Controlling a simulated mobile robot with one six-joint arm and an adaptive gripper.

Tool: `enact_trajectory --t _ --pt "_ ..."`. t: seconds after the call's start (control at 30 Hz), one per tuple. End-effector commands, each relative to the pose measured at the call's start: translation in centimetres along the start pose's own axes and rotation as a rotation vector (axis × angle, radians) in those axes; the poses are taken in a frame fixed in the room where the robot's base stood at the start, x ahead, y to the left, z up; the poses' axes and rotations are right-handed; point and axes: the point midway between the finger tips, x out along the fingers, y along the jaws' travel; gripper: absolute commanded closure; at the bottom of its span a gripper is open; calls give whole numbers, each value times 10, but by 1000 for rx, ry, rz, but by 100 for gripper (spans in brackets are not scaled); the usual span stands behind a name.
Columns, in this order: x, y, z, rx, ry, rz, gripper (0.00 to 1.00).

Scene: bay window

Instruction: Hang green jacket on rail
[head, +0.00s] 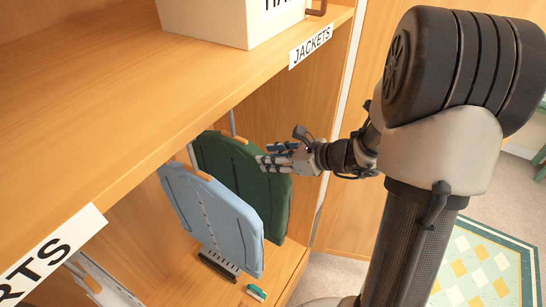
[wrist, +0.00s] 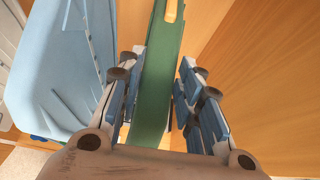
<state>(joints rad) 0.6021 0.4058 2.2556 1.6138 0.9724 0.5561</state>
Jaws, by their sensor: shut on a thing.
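The green jacket (head: 240,165) is a flat dark green shape. It is upright inside the wardrobe, under the shelf, behind and to the right of a light blue jacket (head: 215,215). My gripper (head: 268,161) is at the green jacket's right upper part. In the wrist view the green jacket (wrist: 158,80) shows edge-on between the fingers, and my gripper (wrist: 155,100) is shut on it. A grey hanger stem (head: 232,123) rises above the green jacket. The rail is hidden by the shelf, so I cannot tell whether the hanger touches it.
The wooden shelf (head: 130,85) carries a JACKETS label (head: 311,45) and a pale box (head: 215,20). The blue jacket (wrist: 60,70) is close left of my fingers. A wooden side panel (wrist: 260,90) is on the right. A small green-and-white brush (head: 256,292) lies below.

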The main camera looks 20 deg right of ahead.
Motion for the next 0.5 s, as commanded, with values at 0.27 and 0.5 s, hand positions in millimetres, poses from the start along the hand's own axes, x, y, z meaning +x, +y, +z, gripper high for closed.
enact_trajectory --t 0.27,0.5 --pt "0 0 2 -1 -3 -1 100" --pt "0 0 1 -1 -2 0 56"
